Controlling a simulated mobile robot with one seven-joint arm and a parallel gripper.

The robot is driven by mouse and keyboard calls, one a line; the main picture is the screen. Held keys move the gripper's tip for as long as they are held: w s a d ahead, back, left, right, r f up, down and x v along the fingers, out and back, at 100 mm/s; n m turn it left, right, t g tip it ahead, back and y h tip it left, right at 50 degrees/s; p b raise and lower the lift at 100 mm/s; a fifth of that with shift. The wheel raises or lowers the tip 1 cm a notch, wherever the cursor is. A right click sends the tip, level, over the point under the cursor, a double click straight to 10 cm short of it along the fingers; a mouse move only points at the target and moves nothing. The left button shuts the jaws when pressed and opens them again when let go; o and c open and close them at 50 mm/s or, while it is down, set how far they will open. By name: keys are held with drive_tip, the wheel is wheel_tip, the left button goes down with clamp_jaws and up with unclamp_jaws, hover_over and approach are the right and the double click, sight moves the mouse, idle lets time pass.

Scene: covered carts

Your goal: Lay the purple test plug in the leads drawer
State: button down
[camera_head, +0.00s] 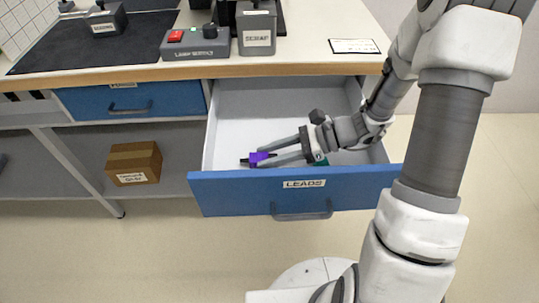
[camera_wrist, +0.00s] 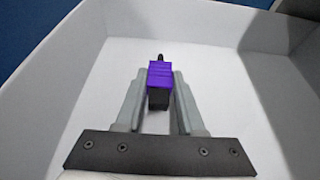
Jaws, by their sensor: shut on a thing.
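The purple test plug (camera_head: 262,157) is between the fingertips of my gripper (camera_head: 254,157), inside the open drawer labelled LEADS (camera_head: 340,183). In the wrist view the plug (camera_wrist: 160,75) shows a ribbed purple body with dark ends, and my gripper (camera_wrist: 160,88) is shut on its sides. The white drawer floor (camera_wrist: 95,100) lies below the plug. I cannot tell whether the plug touches the floor. A small teal thing (camera_head: 320,161) shows in the drawer beneath my gripper, partly hidden.
The worktop (camera_head: 310,55) above holds a grey box with red and green buttons (camera_head: 194,42) and a box labelled SCRAP (camera_head: 257,32). A closed blue drawer (camera_head: 130,99) is at the left. A cardboard box (camera_head: 134,163) sits on the lower shelf. The drawer's left part is clear.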

drive_tip(key=shift+f, duration=0.4)
drive_tip(key=c, duration=0.5)
unclamp_jaws()
drive_tip(key=shift+r, duration=0.1)
drive_tip(key=shift+r, duration=0.1)
drive_tip(key=shift+r, duration=0.35)
drive_tip(key=p+v, duration=0.4)
drive_tip(key=v, duration=0.8)
drive_tip(key=shift+f, duration=0.15)
